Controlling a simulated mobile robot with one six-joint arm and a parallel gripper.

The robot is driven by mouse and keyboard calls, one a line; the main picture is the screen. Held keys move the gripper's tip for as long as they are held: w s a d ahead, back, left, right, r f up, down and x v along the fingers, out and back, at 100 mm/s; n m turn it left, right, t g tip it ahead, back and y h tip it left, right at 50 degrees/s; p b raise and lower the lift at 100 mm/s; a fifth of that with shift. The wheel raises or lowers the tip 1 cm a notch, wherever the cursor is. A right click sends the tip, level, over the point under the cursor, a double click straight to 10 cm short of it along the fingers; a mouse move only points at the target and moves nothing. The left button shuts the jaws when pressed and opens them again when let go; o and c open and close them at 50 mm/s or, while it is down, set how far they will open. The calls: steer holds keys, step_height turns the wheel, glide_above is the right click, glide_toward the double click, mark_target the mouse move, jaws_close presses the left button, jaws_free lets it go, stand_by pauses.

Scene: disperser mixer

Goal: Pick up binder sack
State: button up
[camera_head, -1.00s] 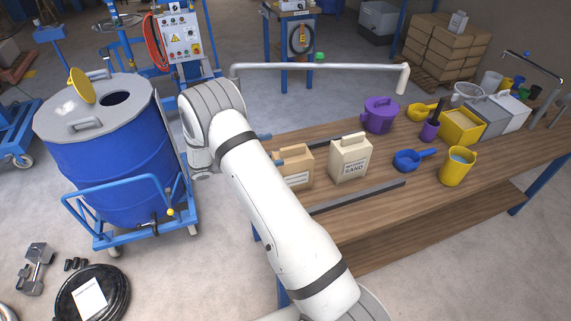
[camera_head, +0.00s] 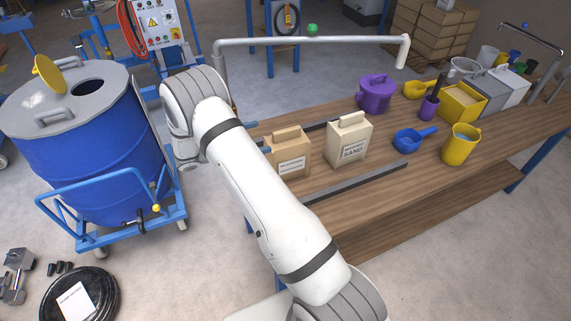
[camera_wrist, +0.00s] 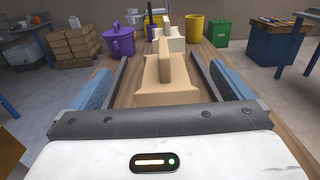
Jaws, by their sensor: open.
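A tan sack (camera_head: 289,153) with a handle on top and a white label too small to read stands upright on the wooden bench; I take it as the binder sack. In the wrist view the tan sack (camera_wrist: 166,82) lies between the two fingers of my gripper (camera_wrist: 163,72), with gaps on both sides. My gripper is open and not closed on it. In the head view my arm hides most of the gripper. A paler sack labelled sand (camera_head: 349,142) stands just to the right, and shows beyond the tan one in the wrist view.
Dark rails (camera_head: 356,182) lie on the bench near the sacks. A purple pot (camera_head: 375,94), a blue scoop (camera_head: 412,139) and a yellow jug (camera_head: 460,146) stand further right. A pale pipe (camera_head: 310,40) runs over the back. A blue drum (camera_head: 85,165) stands left.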

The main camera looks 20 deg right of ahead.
mark_target(280, 141)
step_height(280, 141, down, 15)
steer(key=b, duration=1.4)
steer(key=shift+f, duration=0.2)
steer(key=d, duration=0.2)
steer(key=d+p, duration=0.1)
steer(key=d, duration=0.4)
steer(key=shift+s+d+r, duration=0.4)
steer(key=shift+c, duration=0.2)
steer(key=c, duration=1.2)
steer(key=shift+w+r, duration=0.1)
steer(key=shift+r, duration=0.5)
steer(key=shift+c, duration=0.3)
step_height(280, 141, up, 9)
